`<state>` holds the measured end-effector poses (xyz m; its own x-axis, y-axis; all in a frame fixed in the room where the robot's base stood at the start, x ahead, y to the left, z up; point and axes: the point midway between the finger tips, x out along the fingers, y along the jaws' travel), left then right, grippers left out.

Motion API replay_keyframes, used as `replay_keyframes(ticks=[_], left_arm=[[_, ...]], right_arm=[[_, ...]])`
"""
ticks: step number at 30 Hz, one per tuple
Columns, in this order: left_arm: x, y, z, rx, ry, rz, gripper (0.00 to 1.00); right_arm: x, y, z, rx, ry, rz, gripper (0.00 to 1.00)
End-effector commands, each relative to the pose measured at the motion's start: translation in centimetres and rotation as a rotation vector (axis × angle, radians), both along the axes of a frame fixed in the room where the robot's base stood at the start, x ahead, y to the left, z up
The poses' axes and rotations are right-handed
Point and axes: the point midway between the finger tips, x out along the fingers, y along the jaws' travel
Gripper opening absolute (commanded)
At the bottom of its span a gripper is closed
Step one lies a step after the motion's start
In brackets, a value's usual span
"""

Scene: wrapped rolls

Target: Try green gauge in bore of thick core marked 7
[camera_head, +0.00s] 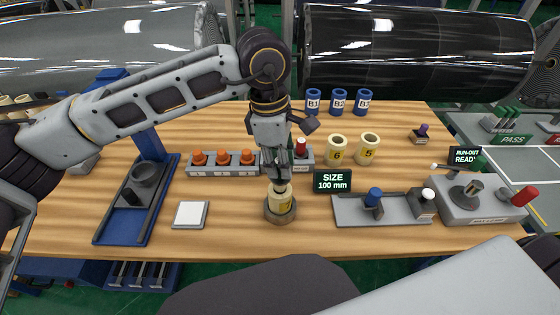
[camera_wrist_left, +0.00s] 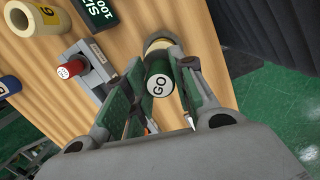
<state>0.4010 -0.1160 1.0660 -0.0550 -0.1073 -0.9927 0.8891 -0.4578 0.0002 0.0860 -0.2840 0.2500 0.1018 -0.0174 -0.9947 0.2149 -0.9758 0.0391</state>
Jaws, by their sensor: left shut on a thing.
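A pale thick core (camera_head: 279,201) with a yellow label stands upright in a round grey-brown holder (camera_head: 281,216) at the front middle of the table; its number is hard to read. My left gripper (camera_head: 279,174) points down right above the core. It is shut on the green gauge (camera_wrist_left: 159,86), whose end reads GO in the left wrist view. There the gauge lines up with the core (camera_wrist_left: 158,45) beyond it. A dark end of the gauge meets the core's top; how deep it sits in the bore is hidden. My right gripper is not in view.
A grey rack with a red gauge (camera_head: 301,147) stands just behind. Cores marked 6 (camera_head: 336,150) and 5 (camera_head: 368,149) stand back right. The SIZE 100 mm display (camera_head: 332,181) is close right of my gripper. A white pad (camera_head: 190,214) lies left.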

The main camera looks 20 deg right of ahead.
Motion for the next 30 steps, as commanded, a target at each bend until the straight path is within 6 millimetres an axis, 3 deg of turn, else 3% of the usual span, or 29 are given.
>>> replay_keyframes(ticks=[30], left_arm=[[0.0, -0.02, -0.01, -0.001, 0.0, 0.0, 0.0]], right_arm=[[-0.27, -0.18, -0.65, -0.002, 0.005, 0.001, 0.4]])
